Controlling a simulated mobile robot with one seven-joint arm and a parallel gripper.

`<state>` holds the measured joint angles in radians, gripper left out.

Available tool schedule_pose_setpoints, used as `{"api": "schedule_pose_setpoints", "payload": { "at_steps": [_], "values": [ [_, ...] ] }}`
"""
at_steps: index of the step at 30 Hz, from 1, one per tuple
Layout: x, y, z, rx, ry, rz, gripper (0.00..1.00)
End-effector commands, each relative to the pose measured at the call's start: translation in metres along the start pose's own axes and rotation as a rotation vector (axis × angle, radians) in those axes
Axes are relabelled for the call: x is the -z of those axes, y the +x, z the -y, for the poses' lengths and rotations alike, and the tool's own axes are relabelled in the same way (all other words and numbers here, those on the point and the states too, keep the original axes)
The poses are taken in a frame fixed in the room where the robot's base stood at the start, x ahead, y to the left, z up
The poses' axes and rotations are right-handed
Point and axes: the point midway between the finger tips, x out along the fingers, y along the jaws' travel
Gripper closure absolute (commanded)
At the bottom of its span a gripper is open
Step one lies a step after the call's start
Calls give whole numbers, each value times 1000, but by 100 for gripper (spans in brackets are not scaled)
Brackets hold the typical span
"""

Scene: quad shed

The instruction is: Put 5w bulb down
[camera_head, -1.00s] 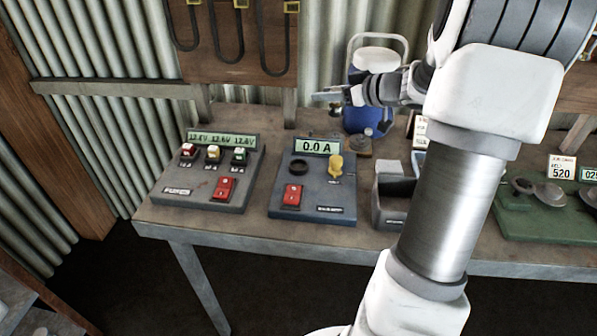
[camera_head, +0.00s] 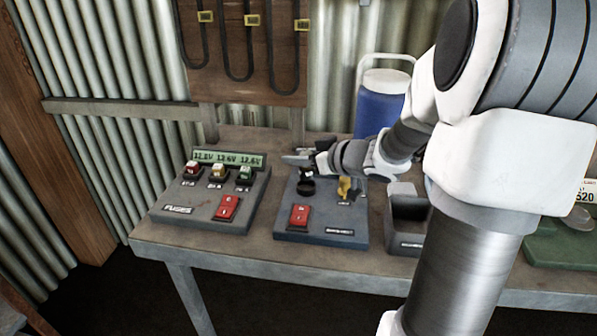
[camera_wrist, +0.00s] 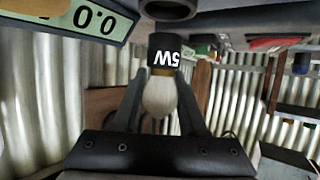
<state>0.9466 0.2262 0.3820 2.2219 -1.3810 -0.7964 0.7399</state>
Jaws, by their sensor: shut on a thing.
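The 5w bulb (camera_wrist: 158,98) has a white globe and a black cap marked "5W", which shows upside down in the wrist view. My gripper (camera_wrist: 161,108) is shut on it, one finger on each side. In the head view my gripper (camera_head: 308,163) is over the blue-grey tester (camera_head: 335,227). The socket is also at the top of the wrist view (camera_wrist: 170,9), close to the cap. I cannot tell whether they touch.
The tester has a red switch (camera_head: 299,216) and a yellow piece (camera_head: 346,188); my gripper covers its display in the head view. A fuse box (camera_head: 200,208) stands left, a grey open bin (camera_head: 407,222) right, and a blue jug (camera_head: 381,110) behind. The bench front (camera_head: 250,254) is clear.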

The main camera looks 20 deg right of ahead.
Motion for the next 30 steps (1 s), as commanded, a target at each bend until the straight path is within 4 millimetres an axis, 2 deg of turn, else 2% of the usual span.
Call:
{"api": "schedule_pose_setpoints", "payload": {
  "at_steps": [1, 5, 17, 18, 21, 23, 30],
  "values": [
    [-12, 5, 0, 0, 4, 1, 100],
    [-28, 12, 0, 1, 4, 0, 100],
    [-30, 13, 0, 1, 1, 0, 100],
    [-31, 13, 0, 1, 2, 0, 57],
    [-30, 12, 0, 0, 1, 0, 39],
    [-30, 12, 0, 0, 1, 0, 29],
    [-30, 12, 0, 0, 1, 0, 29]
  ]
}}
